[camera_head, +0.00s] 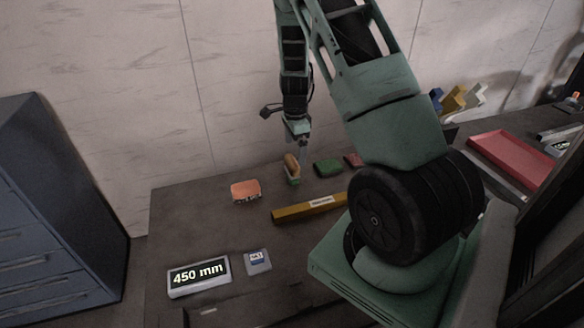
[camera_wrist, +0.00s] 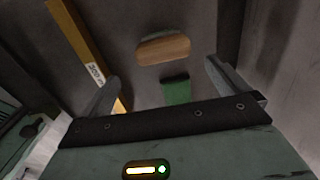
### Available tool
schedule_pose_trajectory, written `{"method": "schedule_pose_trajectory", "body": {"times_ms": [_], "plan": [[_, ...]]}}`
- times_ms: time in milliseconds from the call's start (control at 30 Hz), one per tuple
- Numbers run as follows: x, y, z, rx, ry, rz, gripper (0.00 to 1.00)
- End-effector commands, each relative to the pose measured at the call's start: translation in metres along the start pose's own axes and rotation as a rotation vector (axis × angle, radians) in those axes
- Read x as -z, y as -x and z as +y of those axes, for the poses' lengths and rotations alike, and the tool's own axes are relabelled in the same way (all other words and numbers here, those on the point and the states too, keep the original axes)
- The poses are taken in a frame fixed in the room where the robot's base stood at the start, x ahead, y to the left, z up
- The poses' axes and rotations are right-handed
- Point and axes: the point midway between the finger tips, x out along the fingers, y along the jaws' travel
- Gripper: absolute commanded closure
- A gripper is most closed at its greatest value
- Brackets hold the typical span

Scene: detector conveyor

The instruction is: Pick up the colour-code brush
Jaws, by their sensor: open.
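The brush, a tan wooden block with a green lower part (camera_head: 292,168), stands near the back edge of the table in the head view. In the wrist view its tan rounded top (camera_wrist: 163,50) lies ahead of the fingertips, near the middle. My gripper (camera_head: 303,148) is above the table, close to the brush and slightly to its right. In the wrist view its two fingers (camera_wrist: 160,78) are spread wide with nothing held between them. The brush appears apart from both fingers.
A green block (camera_head: 327,168) lies right of the brush, with a small red block (camera_head: 353,160) beyond. A yellow labelled bar (camera_head: 308,208) lies in front. An orange block (camera_head: 245,190) is to the left. A display (camera_head: 198,277) stands nearer; a red tray (camera_head: 512,158) is far right.

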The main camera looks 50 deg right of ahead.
Motion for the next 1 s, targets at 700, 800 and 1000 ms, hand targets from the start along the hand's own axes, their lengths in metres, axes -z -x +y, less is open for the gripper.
{"method": "schedule_pose_trajectory", "body": {"times_ms": [700, 800, 1000], "plan": [[-0.008, -0.078, -0.005, -0.003, 0.001, -0.001, 0.00], [-0.008, -0.086, -0.005, -0.001, 0.001, -0.001, 0.00], [-0.008, -0.090, -0.005, 0.000, 0.002, -0.001, 0.00]]}}
